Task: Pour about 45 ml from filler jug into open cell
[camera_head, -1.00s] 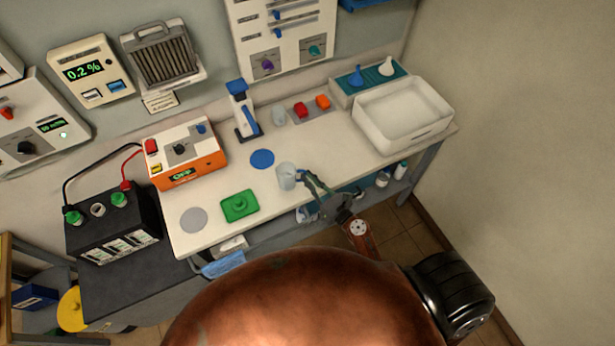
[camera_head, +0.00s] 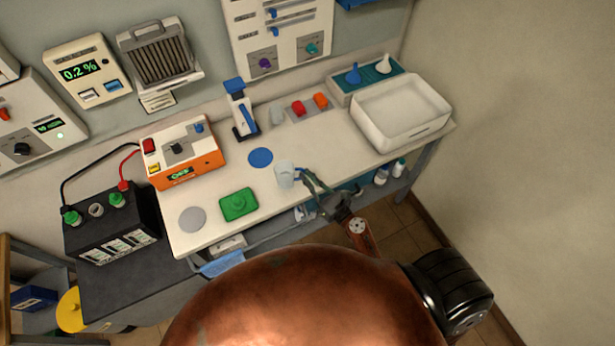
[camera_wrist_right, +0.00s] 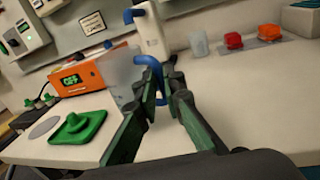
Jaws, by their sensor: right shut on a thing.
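The filler jug (camera_head: 284,175) is a translucent cup with a blue handle, upright over the bench near its front edge. My right gripper (camera_head: 304,178) is shut on the jug's blue handle. In the right wrist view, the green fingers (camera_wrist_right: 158,95) close on the blue handle, and the jug's clear body (camera_wrist_right: 124,78) shows behind the left finger. I cannot tell whether the jug touches the bench. The open cell (camera_head: 96,210) is the uncapped round port between two green caps on the black battery at the left. My left gripper is not in view.
An orange charger (camera_head: 184,152) stands behind the bench's left part, with leads to the battery. A green lidded piece (camera_head: 238,205), a grey disc (camera_head: 192,219) and a blue disc (camera_head: 261,157) lie on the bench. A white tray (camera_head: 400,128) stands at right.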

